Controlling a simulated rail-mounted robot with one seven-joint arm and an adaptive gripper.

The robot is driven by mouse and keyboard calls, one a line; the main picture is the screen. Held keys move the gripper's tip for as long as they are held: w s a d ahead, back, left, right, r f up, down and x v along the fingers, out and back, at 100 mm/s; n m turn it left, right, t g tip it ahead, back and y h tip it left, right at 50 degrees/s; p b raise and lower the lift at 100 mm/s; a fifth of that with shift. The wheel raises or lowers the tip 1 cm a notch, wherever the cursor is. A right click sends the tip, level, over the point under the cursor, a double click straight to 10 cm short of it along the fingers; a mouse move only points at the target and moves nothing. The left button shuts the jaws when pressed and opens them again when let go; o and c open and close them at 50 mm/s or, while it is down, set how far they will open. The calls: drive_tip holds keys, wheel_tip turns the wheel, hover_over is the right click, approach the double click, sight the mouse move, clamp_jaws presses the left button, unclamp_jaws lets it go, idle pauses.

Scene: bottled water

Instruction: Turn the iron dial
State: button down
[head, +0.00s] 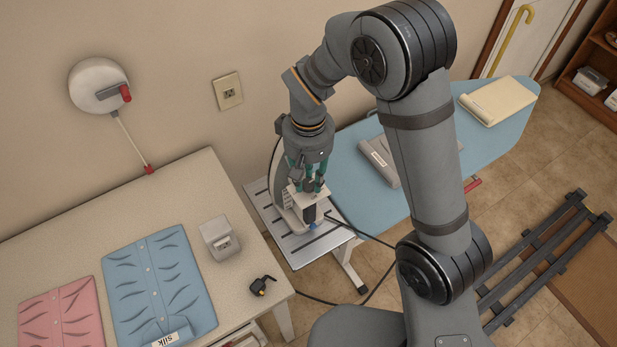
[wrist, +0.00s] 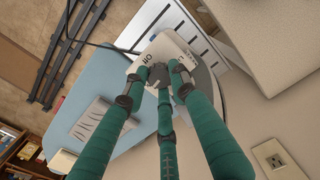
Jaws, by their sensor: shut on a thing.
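The iron (head: 285,214) stands on the slatted metal rest at the end of the ironing board. Its white body (wrist: 169,48) also shows in the wrist view, with dark lettering beside the dial. The dark grey dial (wrist: 157,77) sits between my fingertips; its pointer setting is too small to read. My gripper (head: 308,187) comes down from above onto the iron. In the wrist view its three teal fingers (wrist: 158,82) close around the dial. In the head view the fingers hide the dial.
The blue ironing board (head: 357,205) extends right, with a grey folded item (head: 385,160) and a cream one (head: 497,101) on it. A table (head: 180,190) at left holds a blue shirt (head: 155,285), a pink garment (head: 60,315) and a small grey box (head: 219,238). A cord trails below.

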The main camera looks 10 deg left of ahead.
sight(308, 183)
drive_tip(key=c, duration=1.4)
unclamp_jaws()
wheel_tip(308, 183, up, 12)
drive_tip(key=shift+a, duration=0.1)
